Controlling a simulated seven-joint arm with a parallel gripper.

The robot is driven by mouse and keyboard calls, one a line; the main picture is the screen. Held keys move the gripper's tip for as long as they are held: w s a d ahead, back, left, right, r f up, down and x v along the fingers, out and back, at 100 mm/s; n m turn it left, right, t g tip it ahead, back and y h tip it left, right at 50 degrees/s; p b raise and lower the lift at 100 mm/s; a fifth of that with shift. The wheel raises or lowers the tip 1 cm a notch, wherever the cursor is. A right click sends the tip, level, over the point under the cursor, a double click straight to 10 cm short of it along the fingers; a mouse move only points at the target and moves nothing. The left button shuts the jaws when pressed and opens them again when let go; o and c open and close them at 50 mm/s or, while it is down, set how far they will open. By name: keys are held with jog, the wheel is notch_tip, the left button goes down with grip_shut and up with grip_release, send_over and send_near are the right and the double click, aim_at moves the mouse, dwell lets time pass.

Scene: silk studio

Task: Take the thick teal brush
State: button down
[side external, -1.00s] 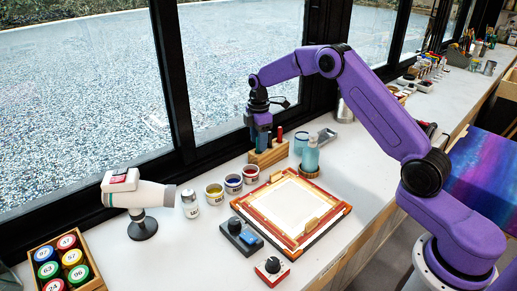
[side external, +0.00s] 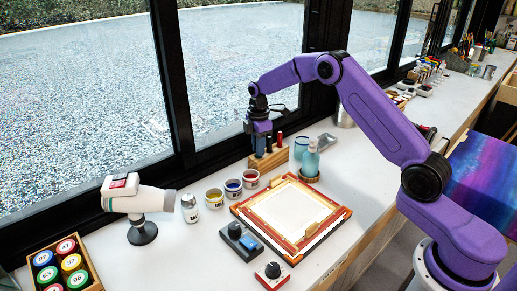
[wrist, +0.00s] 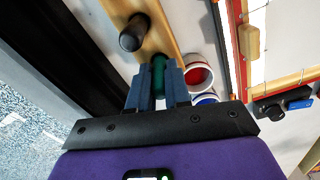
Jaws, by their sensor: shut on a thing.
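A wooden brush block (side external: 273,158) stands on the white counter near the window. My gripper (side external: 260,144) is down at the block's left end. In the wrist view its two blue-grey fingers (wrist: 159,95) are closed around a teal-green handle (wrist: 158,68), the thick teal brush. The fingers hide most of the brush. It stands upright in the block as far as I can see. A dark round-ended handle (wrist: 134,34) stands in the block beyond it, apart from my fingers. In the side view a handle with a red part (side external: 279,138) stands at the block's right.
Paint pots (side external: 233,188) stand in front of the block. A framed screen (side external: 291,210) lies further forward. The black window frame (side external: 222,152) is close behind my gripper. Air above the block is free.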

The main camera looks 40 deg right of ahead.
jog(key=shift+r, duration=0.4)
notch_tip(320, 180, up, 2)
jog(key=shift+r, duration=0.1)
jog(key=s+r, duration=0.9)
jog(key=s, duration=0.5)
jog(key=shift+a+r, duration=0.3)
